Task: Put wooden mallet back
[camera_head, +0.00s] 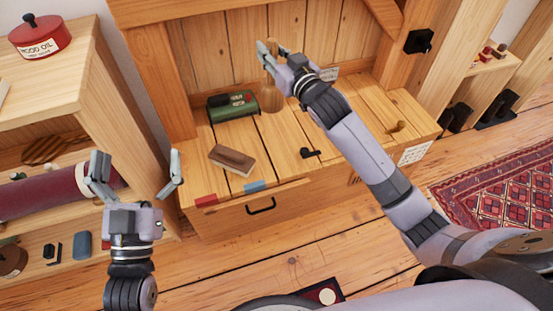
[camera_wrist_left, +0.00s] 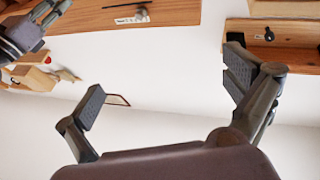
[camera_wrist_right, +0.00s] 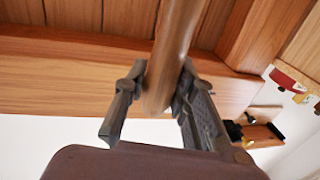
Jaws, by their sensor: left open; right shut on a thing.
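My right gripper (camera_head: 270,54) is over the back of the wooden bench (camera_head: 290,140), near its plank back wall. It is shut on a wooden shaft, which I take to be the wooden mallet (camera_head: 271,97). A rounded wooden part shows below the fingers, close to the bench top; I cannot tell if it touches. In the right wrist view the brown mallet handle (camera_wrist_right: 172,50) runs between the right gripper's fingers (camera_wrist_right: 160,88). My left gripper (camera_head: 138,156) is open and empty left of the bench; its spread fingers show in the left wrist view (camera_wrist_left: 165,75).
On the bench are a green box-shaped thing (camera_head: 233,105), a brown brush-like block (camera_head: 232,160) and a small black piece (camera_head: 309,153). Shelves with a dark red roll (camera_head: 45,194) and a red oil tin (camera_head: 40,37) stand left. A patterned rug (camera_head: 505,190) lies right.

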